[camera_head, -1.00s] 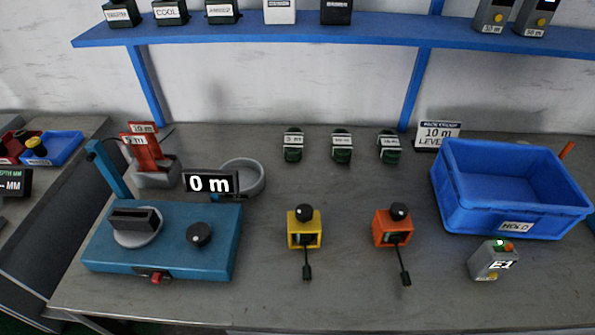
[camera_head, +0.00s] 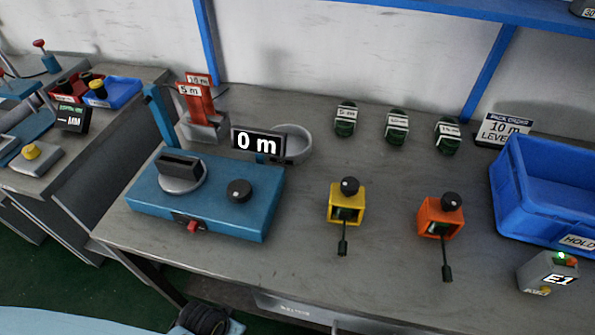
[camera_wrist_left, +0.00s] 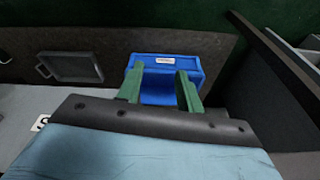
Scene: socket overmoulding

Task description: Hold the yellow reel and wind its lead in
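The yellow reel (camera_head: 346,204) stands upright on the workbench, with a black knob on top. Its short dark lead (camera_head: 343,238) hangs out of the front toward me and ends in a small black plug. An orange reel (camera_head: 440,217) of the same kind stands to its right, its lead also out. No gripper touches either reel. My left gripper (camera_wrist_left: 160,92) shows in the left wrist view with its two green fingers apart and nothing between them, away from the reels. My right gripper is in neither view.
A blue winding machine (camera_head: 205,205) with a "0 m" display (camera_head: 258,142) stands left of the reels. Several green-black spools line the back. A blue bin (camera_head: 545,195) and a grey E1 box (camera_head: 547,272) are at right. Bench around the yellow reel is clear.

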